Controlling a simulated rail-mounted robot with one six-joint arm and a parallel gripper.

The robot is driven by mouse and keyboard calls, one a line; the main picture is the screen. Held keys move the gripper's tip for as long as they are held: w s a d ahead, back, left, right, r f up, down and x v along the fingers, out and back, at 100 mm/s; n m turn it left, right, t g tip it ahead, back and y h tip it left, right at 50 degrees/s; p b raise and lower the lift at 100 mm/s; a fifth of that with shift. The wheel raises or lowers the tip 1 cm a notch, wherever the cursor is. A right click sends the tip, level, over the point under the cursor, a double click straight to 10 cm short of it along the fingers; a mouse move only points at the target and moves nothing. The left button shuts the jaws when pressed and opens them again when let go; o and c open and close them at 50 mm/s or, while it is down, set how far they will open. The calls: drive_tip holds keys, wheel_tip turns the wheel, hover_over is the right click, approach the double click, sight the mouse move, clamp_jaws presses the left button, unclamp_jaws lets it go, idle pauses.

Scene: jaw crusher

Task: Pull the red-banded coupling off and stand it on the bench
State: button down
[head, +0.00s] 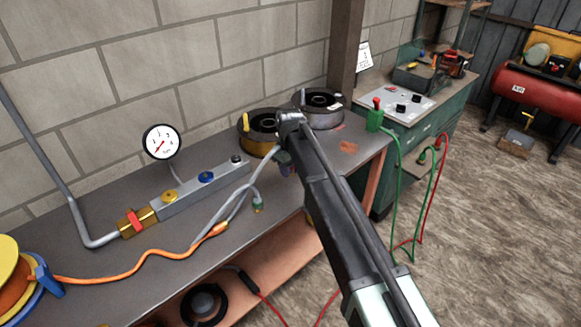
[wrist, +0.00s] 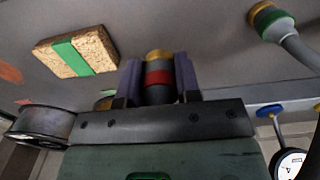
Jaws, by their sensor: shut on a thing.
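The red-banded coupling (wrist: 158,78) shows in the wrist view as a short brass and dark cylinder with a red band round its middle. My gripper (wrist: 158,70) is shut on it, with one purple-grey finger on each side. In the head view my arm hides the coupling, and my gripper (head: 286,165) shows only in part, over the bench near the reels. The grey bench (head: 120,285) runs along the wall. I cannot tell whether the coupling touches the bench or anything else.
A green-banded hose end (head: 257,205) is beside my gripper; it also shows in the wrist view (wrist: 268,17). A cork-like block with a green stripe (wrist: 77,52) is nearby. A manifold (head: 203,188) with a gauge (head: 162,142) lies left.

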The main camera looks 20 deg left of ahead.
sight(289, 189)
drive_tip(key=shift+a+f+b, duration=0.1)
drive_tip(key=shift+f+b, duration=3.25)
drive_tip(key=shift+f, duration=0.15)
drive_tip(key=c, duration=0.7)
unclamp_jaws()
drive_tip(key=shift+c, duration=0.2)
wheel_tip(289, 189, up, 11)
drive_tip(key=p, duration=1.1)
drive_tip(key=shift+f, duration=0.1)
